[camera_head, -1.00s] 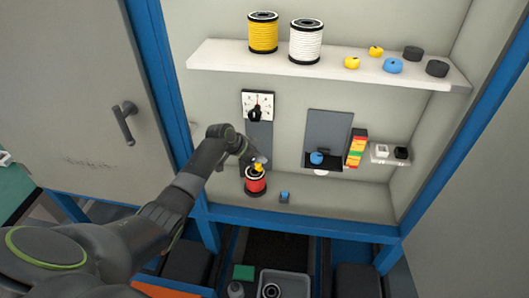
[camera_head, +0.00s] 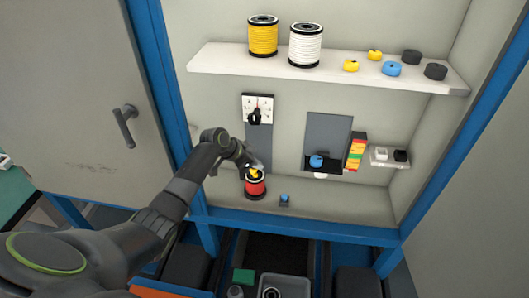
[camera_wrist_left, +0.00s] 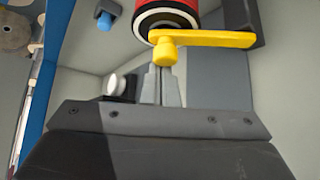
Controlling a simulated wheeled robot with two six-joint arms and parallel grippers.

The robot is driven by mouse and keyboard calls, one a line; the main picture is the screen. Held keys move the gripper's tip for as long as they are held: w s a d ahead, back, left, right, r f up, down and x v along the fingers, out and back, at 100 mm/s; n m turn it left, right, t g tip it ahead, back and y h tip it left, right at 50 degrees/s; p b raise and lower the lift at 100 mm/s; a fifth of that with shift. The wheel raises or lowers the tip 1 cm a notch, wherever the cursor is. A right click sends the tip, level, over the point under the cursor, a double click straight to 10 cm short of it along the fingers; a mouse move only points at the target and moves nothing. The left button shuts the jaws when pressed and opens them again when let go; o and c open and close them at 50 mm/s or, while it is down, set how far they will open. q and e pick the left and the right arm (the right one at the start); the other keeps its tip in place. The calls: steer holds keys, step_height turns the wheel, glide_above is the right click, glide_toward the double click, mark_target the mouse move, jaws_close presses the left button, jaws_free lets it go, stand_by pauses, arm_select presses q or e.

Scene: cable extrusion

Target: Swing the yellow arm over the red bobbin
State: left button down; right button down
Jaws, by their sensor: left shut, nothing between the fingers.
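The red bobbin (camera_head: 256,188) stands on the cabinet floor. The yellow arm (camera_head: 254,175) shows at the bobbin's top, partly hidden by my left gripper (camera_head: 254,166). In the left wrist view the yellow arm (camera_wrist_left: 212,40) reaches from a dark block on the right across the end of the red bobbin (camera_wrist_left: 165,8). Its knobbed end lies in front of the bobbin's end face. My left gripper (camera_wrist_left: 164,68) is shut and empty, with its fingertips right at the knob; whether they touch it I cannot tell. My right gripper is not in view.
A small blue-topped piece (camera_head: 284,199) stands right of the bobbin. A dial panel (camera_head: 257,109) is on the wall above. The shelf (camera_head: 225,57) holds a yellow spool (camera_head: 263,37) and a white spool (camera_head: 306,45). The cabinet floor farther right is clear.

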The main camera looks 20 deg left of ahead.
arm_select(q)
step_height(320, 180, up, 10)
steer(key=b, duration=0.2)
steer(key=shift+f, duration=0.1)
stand_by(0.7)
